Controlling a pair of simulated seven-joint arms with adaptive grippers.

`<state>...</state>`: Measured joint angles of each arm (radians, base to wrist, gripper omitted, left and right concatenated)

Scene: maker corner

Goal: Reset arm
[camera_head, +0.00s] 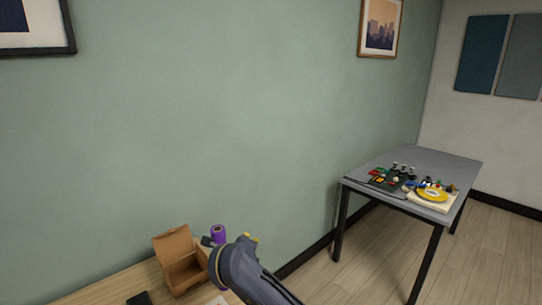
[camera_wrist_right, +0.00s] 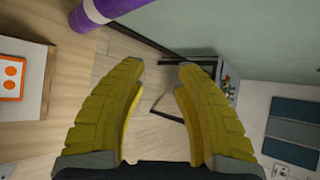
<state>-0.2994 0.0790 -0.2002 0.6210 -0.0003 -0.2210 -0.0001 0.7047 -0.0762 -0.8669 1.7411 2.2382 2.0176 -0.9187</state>
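My right arm comes in at the bottom of the head view, and my right gripper (camera_head: 250,238) shows there only as small yellow fingertips. In the right wrist view the two yellow fingers of the right gripper (camera_wrist_right: 161,66) stand wide apart with nothing between them. My left gripper is in neither view.
A wooden table at the bottom holds an open cardboard box (camera_head: 183,268), a purple cylinder (camera_head: 218,234) close beside my right arm, and a dark flat item (camera_head: 139,298). A grey table (camera_head: 412,163) with small coloured parts stands at right. Floor shows between the tables.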

